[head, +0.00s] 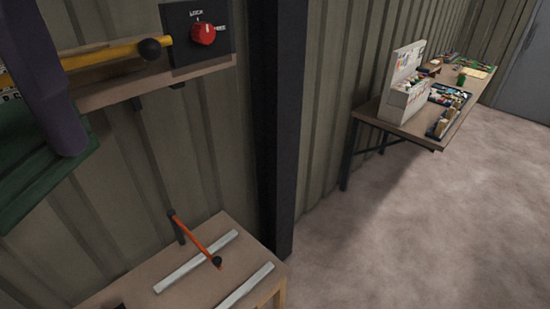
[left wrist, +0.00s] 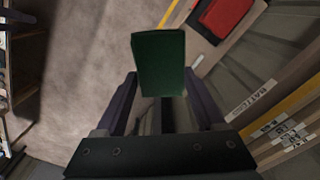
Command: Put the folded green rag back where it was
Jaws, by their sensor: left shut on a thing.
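The folded green rag (left wrist: 159,62) is a dark green, block-like bundle between the purple fingers of my left gripper (left wrist: 160,84) in the left wrist view. The gripper is shut on it. In the head view the green rag (head: 35,190) shows at the left edge, partly hidden behind a purple finger. It is in front of the ribbed wall, below the level of a wooden shelf (head: 110,92). I cannot tell whether it touches anything else.
A cluttered bench (head: 425,140) stands at right. The floor (head: 400,240) is clear.

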